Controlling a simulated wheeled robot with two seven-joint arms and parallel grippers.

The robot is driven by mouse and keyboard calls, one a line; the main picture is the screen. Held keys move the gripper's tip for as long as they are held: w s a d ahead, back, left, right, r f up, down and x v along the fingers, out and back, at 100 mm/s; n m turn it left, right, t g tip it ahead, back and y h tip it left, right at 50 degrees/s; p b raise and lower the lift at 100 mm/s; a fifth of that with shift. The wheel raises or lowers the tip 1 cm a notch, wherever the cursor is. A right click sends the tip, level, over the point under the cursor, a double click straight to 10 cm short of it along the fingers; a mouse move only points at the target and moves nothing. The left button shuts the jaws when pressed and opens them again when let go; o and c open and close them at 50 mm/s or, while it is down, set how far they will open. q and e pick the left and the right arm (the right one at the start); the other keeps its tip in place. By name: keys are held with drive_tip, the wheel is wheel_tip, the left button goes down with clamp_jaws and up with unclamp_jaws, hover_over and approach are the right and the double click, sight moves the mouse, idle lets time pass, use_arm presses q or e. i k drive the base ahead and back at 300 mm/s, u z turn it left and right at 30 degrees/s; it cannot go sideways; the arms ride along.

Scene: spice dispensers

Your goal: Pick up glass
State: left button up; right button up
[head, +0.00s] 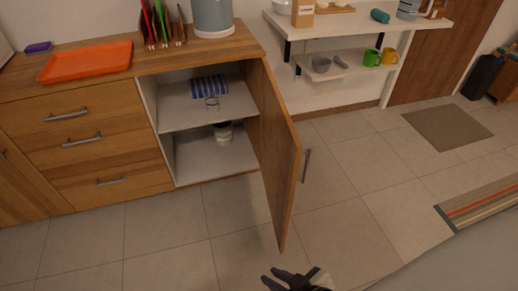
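A small clear glass (212,103) stands upright on the upper shelf (185,112) inside the open wooden cabinet. A blue striped item (209,86) is behind it on the same shelf. My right gripper (272,279) is at the bottom edge of the head view, dark, with two fingers apart and nothing seen between them. It is well in front of the cabinet and below the open door's lower corner, apart from the glass. My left gripper is not in view.
The cabinet door (276,150) stands open toward me, right of the shelves. A white and dark container (223,132) is on the lower shelf. An orange tray (88,61) lies on the counter. The tiled floor in front is clear.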

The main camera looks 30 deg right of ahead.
sight(212, 97)
drive_tip(key=u, duration=2.4)
drive_tip(key=k, duration=1.8)
drive_tip(key=z, duration=2.25)
drive_tip(key=i, duration=0.5)
drive_tip(key=z, duration=0.65)
drive_tip(key=i, duration=0.7)
drive_tip(key=z, duration=0.5)
